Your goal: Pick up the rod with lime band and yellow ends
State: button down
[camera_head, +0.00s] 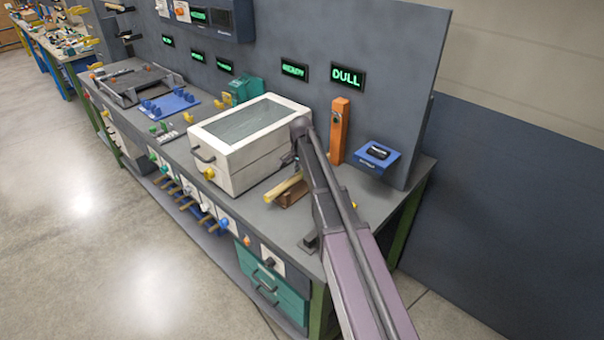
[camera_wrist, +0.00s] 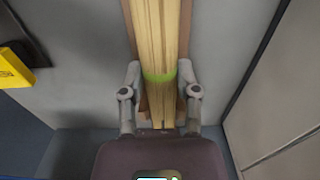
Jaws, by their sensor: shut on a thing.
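The pale wooden rod (camera_wrist: 157,35) runs up the middle of the wrist view, with a lime band (camera_wrist: 159,77) around it. My gripper (camera_wrist: 160,85) is shut on the rod, one finger on each side at the band. In the head view the rod (camera_head: 284,187) sticks out to the left of my arm, over a brown wooden block (camera_head: 293,197). The block's edges also show beside the rod in the wrist view. I cannot tell whether the rod still touches the block. My arm hides my fingers in the head view.
A white box with a glazed lid (camera_head: 245,150) stands left of the rod on the grey bench. An orange post (camera_head: 339,130) and a blue device (camera_head: 377,157) stand behind and right. A back panel with green signs rises behind.

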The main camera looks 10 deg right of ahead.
aim_at(301, 171)
jog(key=shift+r+p, duration=1.55)
jog(key=shift+r, duration=0.2)
jog(key=s+r+p, duration=0.1)
jog(key=s, duration=1.5)
jog(key=shift+a, duration=0.25)
jog(key=shift+r, duration=0.1)
notch_tip(301, 171, up, 8)
jog(key=p, duration=0.8)
jog(key=shift+r+p, duration=0.2)
jog(key=shift+p, duration=0.1)
jog(key=shift+a, duration=0.15)
